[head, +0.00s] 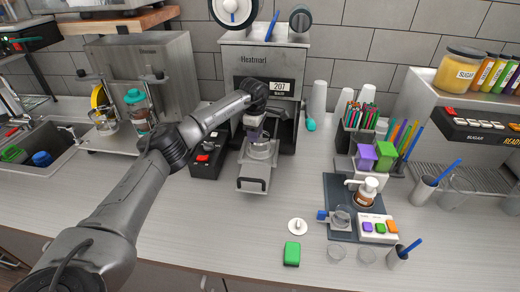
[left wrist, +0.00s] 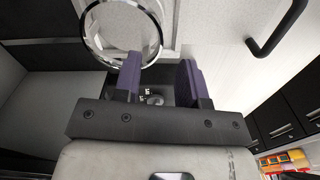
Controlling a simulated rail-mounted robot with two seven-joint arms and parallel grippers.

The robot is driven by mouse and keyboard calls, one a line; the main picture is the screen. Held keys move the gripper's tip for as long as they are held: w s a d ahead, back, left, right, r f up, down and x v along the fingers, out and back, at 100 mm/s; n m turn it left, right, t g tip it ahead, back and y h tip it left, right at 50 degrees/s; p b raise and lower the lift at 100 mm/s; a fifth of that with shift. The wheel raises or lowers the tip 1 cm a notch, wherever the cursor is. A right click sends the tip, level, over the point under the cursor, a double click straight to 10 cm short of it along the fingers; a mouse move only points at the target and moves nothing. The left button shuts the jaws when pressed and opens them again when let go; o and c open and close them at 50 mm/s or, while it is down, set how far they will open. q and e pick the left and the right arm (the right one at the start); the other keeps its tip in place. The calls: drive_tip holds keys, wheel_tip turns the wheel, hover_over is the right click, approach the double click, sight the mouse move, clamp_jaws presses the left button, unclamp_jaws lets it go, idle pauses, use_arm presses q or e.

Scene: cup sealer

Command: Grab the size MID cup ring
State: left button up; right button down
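A shiny metal cup ring (head: 262,153) sits in the pulled-out drawer (head: 254,172) of the sealer machine; its size mark cannot be read. My left gripper (head: 255,135) is just above the ring at its back side. In the left wrist view the ring (left wrist: 88,36) is at the upper left. The purple fingers of the left gripper (left wrist: 159,62) are apart, with the ring's right edge showing between them. The left finger overlaps the ring's lower part; whether it touches cannot be told. My right gripper is in neither view.
The sealer machine (head: 240,62) stands behind the drawer. A dark control box (head: 207,158) with a red button is left of it. A black drawer handle (left wrist: 268,44) shows in the left wrist view. The counter (head: 185,220) in front is mostly clear; a green block (head: 292,253) lies there.

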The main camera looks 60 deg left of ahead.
use_arm(q)
drive_tip(key=shift+w+f, duration=0.15)
drive_tip(key=shift+f, duration=1.25)
drive_tip(key=shift+w+f, duration=0.1)
drive_tip(key=shift+f, duration=1.25)
drive_tip(key=shift+c, duration=0.5)
clamp_jaws()
